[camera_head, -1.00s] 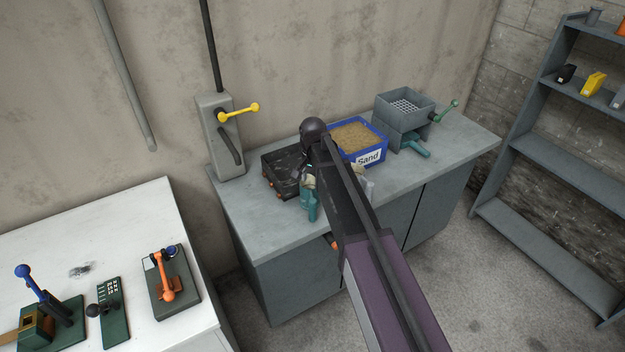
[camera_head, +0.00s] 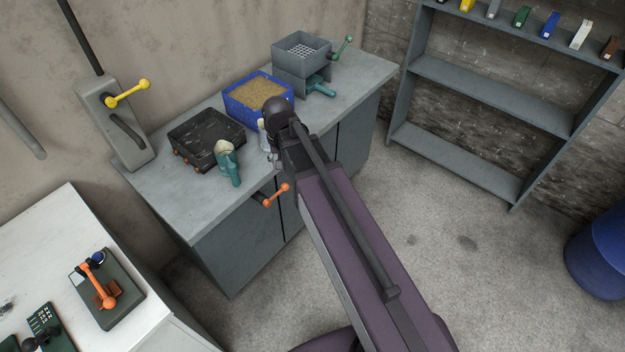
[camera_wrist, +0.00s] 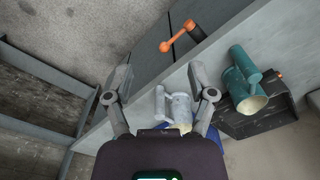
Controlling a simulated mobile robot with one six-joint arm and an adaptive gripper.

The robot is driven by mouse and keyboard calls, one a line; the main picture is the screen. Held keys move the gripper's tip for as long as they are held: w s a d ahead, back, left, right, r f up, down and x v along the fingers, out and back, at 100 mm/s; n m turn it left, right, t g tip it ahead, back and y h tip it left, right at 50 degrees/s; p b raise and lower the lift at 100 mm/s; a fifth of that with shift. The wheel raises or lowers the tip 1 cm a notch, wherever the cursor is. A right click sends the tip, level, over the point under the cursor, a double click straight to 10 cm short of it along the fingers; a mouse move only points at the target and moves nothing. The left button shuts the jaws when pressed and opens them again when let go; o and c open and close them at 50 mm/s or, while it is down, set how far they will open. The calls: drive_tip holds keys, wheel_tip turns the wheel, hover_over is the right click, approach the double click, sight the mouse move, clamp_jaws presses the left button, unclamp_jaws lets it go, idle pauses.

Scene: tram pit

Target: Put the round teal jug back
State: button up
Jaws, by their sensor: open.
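A teal jug (camera_head: 234,173) with a pale, sand-coloured mouth stands on the grey bench, at the front right corner of the black tray (camera_head: 183,156). In the wrist view the teal jug (camera_wrist: 239,91) is to the right of my gripper (camera_wrist: 160,72), outside the fingers and apart from them. My gripper is open with nothing held between the fingertips. A pale grey jug (camera_wrist: 181,107) shows lower down between the fingers, and partly behind my arm in the head view (camera_head: 263,136). In the head view my arm hides most of the gripper.
A blue sand box (camera_head: 238,109) and a grey sieve box (camera_head: 301,68) with a teal handle-like part stand along the back. An orange lever (camera_head: 277,195) sticks out from the cabinet front. A yellow-knobbed lever box (camera_head: 118,125) is at the bench's left end. Shelves stand right.

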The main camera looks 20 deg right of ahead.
drive_tip(key=s+d+n, duration=0.1)
drive_tip(key=s+d, duration=0.5)
drive_tip(key=s, duration=0.3)
drive_tip(key=shift+d+n, duration=0.2)
drive_tip(key=shift+n, duration=0.2)
